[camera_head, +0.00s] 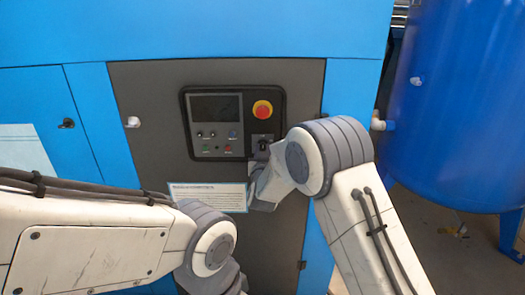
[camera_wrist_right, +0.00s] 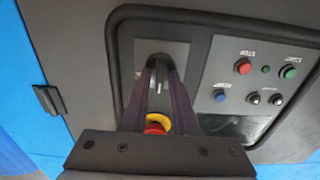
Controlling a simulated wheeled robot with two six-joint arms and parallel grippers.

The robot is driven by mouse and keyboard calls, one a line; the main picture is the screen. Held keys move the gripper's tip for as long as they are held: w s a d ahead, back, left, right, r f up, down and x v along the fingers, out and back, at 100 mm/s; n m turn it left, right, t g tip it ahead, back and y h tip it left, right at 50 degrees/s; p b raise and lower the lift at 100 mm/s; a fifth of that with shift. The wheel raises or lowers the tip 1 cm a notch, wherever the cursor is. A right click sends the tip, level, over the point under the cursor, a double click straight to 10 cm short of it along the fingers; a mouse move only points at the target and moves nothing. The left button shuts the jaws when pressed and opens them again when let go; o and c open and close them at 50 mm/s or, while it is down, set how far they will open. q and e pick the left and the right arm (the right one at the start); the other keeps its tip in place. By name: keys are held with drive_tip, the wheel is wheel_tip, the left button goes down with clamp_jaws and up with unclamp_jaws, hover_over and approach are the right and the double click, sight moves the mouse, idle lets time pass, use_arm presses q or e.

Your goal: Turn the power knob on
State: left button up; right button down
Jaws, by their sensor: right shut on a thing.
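The power knob (camera_wrist_right: 161,86) is a small dark knob with a light marking on a grey plate. In the right wrist view it sits between the two fingertips of my right gripper (camera_wrist_right: 161,66), which is shut on it. In the head view the gripper (camera_head: 262,152) reaches the panel's lower right corner and mostly covers the knob. The dark control panel (camera_head: 235,97) is set in a grey cabinet door. My left arm comes in at lower left; its gripper does not show.
A red emergency stop button (camera_head: 262,109) on a yellow base sits just above the knob; it also shows between my fingers in the wrist view (camera_wrist_right: 157,122). Small buttons and a dark screen (camera_head: 215,107) are to the left. A white label (camera_head: 208,196) is below. A blue tank (camera_head: 460,110) stands at right.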

drive_tip(key=shift+f+m+b, duration=0.15)
drive_tip(key=shift+m+b, duration=0.15)
drive_tip(key=shift+b, duration=0.3)
drive_tip(key=shift+d+f+m+b, duration=0.1)
drive_tip(key=shift+d+m+b, duration=0.05)
drive_tip(key=shift+m+b, duration=4.8)
drive_tip(key=shift+d+f+m+b, duration=0.1)
drive_tip(key=shift+m+b, duration=3.65)
drive_tip(key=shift+b, duration=2.3)
drive_tip(key=shift+r, duration=0.1)
drive_tip(key=c, duration=0.9)
unclamp_jaws()
drive_tip(key=s+b, duration=0.1)
drive_tip(key=s, duration=0.9)
drive_tip(key=shift+s, duration=0.3)
